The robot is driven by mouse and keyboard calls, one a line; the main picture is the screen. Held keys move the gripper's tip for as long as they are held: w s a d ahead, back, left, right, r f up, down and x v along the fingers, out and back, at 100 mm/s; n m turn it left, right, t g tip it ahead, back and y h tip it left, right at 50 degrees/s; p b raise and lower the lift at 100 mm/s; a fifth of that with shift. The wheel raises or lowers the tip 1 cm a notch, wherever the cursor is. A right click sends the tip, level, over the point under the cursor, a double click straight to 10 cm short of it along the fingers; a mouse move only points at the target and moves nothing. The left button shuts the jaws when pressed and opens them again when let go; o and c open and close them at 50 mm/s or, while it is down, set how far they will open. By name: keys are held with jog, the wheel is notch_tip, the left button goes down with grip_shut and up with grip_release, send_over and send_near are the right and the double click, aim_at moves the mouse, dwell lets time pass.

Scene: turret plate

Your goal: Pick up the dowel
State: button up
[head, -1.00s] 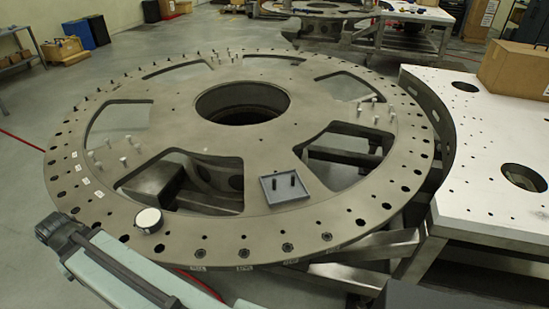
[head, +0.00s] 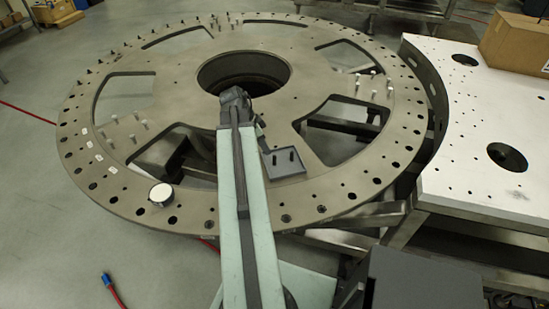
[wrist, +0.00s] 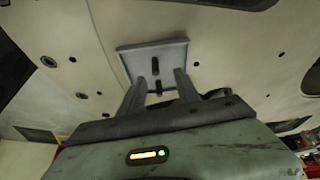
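Two short dark dowels stand upright in a small grey square tray (head: 290,172) on the turret plate (head: 330,195). The right dowel (head: 291,155) and the left dowel (head: 274,159) both show in the head view. In the wrist view the tray (wrist: 172,48) lies ahead of my gripper (wrist: 160,76). One dowel (wrist: 155,66) appears between the fingertips and the other dowel (wrist: 158,87) between the fingers. My gripper is open, with the fingers apart and nothing held. Whether the fingers are level with the dowels is unclear. My arm mostly hides the gripper in the head view.
The plate has a large central hole (head: 243,73) and wide cutouts. Light pegs (head: 374,86) stand in clusters on it. A round white-topped puck (head: 161,194) sits at the front left rim. A white table (head: 480,120) with a cardboard box (head: 515,40) stands at right.

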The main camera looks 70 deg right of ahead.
aim_at(274, 156)
jog(key=shift+m, duration=0.4)
jog(key=b+x, duration=0.5)
jog(key=s+b+x, duration=0.1)
jog(key=b+x, duration=0.1)
jog(key=x, duration=0.1)
jog(key=shift+s+a+f+b, duration=0.1)
jog(key=shift+b, duration=0.3)
grip_shut()
